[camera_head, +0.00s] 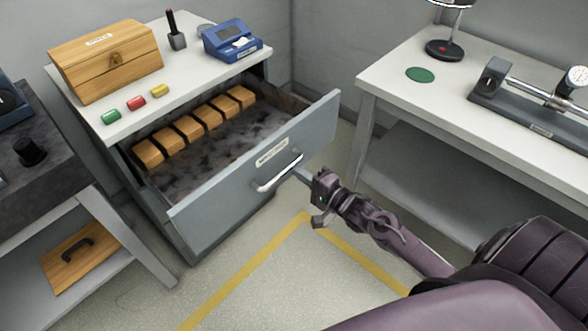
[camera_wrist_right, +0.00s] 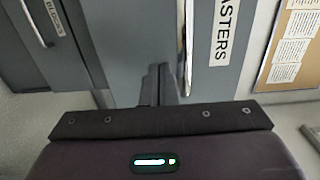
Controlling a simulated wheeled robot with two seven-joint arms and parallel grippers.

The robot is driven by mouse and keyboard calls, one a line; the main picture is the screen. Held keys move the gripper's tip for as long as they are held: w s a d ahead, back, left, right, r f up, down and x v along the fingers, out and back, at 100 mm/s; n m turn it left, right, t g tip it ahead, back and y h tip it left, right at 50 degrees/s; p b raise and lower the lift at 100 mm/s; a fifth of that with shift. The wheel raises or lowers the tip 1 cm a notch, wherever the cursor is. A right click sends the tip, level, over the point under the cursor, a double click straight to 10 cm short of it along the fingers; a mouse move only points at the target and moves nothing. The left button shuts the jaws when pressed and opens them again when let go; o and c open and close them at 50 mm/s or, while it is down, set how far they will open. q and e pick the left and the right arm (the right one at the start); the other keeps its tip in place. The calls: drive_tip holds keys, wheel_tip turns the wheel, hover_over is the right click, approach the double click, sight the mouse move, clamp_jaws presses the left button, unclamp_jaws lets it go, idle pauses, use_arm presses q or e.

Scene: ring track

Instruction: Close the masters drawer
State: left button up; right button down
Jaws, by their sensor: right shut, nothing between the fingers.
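The masters drawer (camera_head: 215,175) is pulled well out of the grey cabinet in the head view. Several wooden blocks (camera_head: 191,130) stand in a row inside it. Its grey front carries a label (camera_head: 271,152) and a metal bar handle (camera_head: 277,176). My right gripper (camera_head: 303,176) is shut and empty, with its tips at or very near the drawer front by the right end of the handle; I cannot tell if they touch. In the right wrist view the shut fingers (camera_wrist_right: 160,84) point at the grey front (camera_wrist_right: 140,50), beside the handle and the label (camera_wrist_right: 224,35). My left gripper is not in view.
On the cabinet top (camera_head: 185,75) are a wooden box (camera_head: 105,62), a blue device (camera_head: 232,41) and small coloured pieces. A white table (camera_head: 470,90) with a measuring instrument stands to the right. Yellow floor tape (camera_head: 250,262) runs over clear floor in front.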

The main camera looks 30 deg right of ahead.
drive_tip(key=shift+x, duration=1.05)
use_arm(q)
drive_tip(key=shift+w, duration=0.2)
use_arm(e)
drive_tip(key=shift+w, duration=0.1)
